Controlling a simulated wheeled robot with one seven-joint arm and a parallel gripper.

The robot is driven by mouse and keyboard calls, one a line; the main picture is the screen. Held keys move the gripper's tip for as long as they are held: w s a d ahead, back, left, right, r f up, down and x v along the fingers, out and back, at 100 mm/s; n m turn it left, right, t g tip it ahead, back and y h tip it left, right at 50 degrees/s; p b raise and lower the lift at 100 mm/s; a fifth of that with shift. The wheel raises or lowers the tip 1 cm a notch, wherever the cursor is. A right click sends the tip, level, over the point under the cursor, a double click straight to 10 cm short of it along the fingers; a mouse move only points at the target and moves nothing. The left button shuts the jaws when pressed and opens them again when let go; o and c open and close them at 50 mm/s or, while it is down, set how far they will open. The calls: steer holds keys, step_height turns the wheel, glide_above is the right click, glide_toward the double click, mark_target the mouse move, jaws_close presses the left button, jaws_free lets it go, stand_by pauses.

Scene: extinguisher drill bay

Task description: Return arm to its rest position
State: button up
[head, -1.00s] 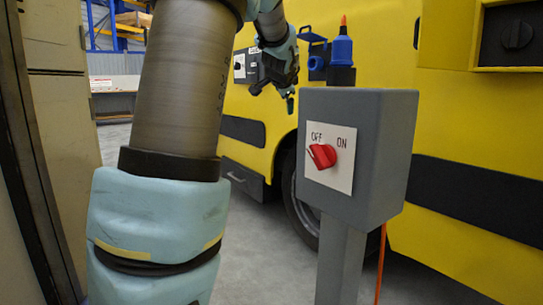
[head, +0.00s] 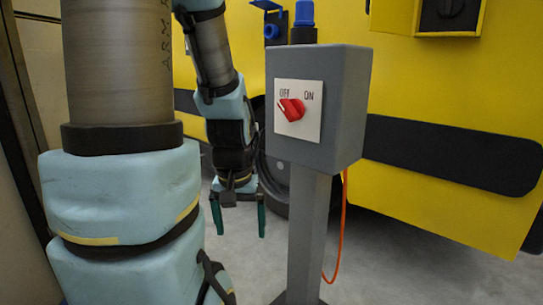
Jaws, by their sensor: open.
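My gripper (head: 240,216) hangs in the middle left of the head view, pointing down. Its two green fingers are apart with nothing between them. It is to the left of the grey switch post (head: 307,225) and below the level of the control box (head: 342,115). The box carries a white plate with a red knob (head: 291,109), whose pointer is toward OFF. My arm fills the left of the view and hides what lies behind it.
A yellow vehicle (head: 440,205) with a black band stands behind the post. Its wheel (head: 276,178) is partly hidden. Blue-capped fittings (head: 304,14) are above the box. An orange cable (head: 344,225) hangs beside the post. Grey floor (head: 400,265) is clear at lower right.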

step_height(320, 180, up, 38)
steer(key=p, duration=3.6)
steer(key=shift+w, duration=0.35)
